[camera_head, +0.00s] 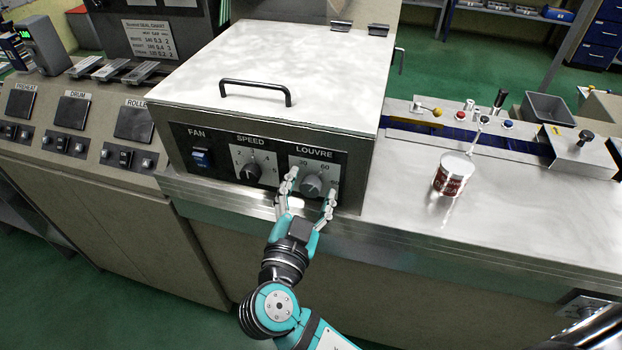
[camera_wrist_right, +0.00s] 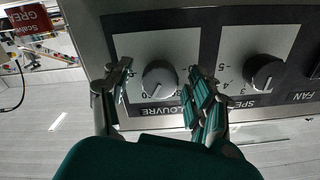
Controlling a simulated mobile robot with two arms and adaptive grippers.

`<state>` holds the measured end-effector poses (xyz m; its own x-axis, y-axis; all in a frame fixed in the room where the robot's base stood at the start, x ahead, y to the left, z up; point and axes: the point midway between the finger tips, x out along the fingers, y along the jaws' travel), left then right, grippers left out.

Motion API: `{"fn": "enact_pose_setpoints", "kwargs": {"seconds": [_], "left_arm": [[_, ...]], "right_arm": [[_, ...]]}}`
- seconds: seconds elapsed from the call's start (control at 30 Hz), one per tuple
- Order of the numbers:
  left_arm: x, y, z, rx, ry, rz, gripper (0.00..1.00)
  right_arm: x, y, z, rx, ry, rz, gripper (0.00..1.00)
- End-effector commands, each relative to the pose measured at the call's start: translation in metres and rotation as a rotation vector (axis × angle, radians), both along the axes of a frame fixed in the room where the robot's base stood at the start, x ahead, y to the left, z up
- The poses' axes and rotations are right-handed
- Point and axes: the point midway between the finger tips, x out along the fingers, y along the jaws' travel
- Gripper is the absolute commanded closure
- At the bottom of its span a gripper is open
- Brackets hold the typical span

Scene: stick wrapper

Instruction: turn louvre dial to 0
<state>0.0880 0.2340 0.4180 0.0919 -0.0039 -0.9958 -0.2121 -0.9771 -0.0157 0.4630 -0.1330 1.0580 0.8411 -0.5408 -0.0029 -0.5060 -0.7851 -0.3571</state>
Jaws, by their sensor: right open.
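The louvre dial (camera_head: 312,186) is a grey knob on a pale plate under the word LOUVRE, at the right end of the machine's black front panel. It also shows in the right wrist view (camera_wrist_right: 159,80). My left gripper does not show.
The speed dial (camera_head: 250,172) and fan switch (camera_head: 200,158) sit left of the louvre dial. A lid with a black handle (camera_head: 255,88) tops the machine.

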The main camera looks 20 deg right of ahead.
Motion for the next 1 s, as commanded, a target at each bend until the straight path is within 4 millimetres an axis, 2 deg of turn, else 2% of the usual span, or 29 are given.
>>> {"fn": "enact_pose_setpoints", "kwargs": {"seconds": [0.2,0.63,1.0], "left_arm": [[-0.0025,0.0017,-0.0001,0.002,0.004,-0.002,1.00],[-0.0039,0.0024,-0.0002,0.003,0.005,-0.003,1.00],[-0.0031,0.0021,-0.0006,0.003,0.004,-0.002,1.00]], "right_arm": [[-0.0001,0.0000,0.0000,0.000,0.000,0.000,0.41],[0.0001,-0.0002,0.0001,0.000,0.000,-0.001,0.96],[-0.0001,-0.0007,0.0002,-0.054,0.038,-0.003,0.96]]}}
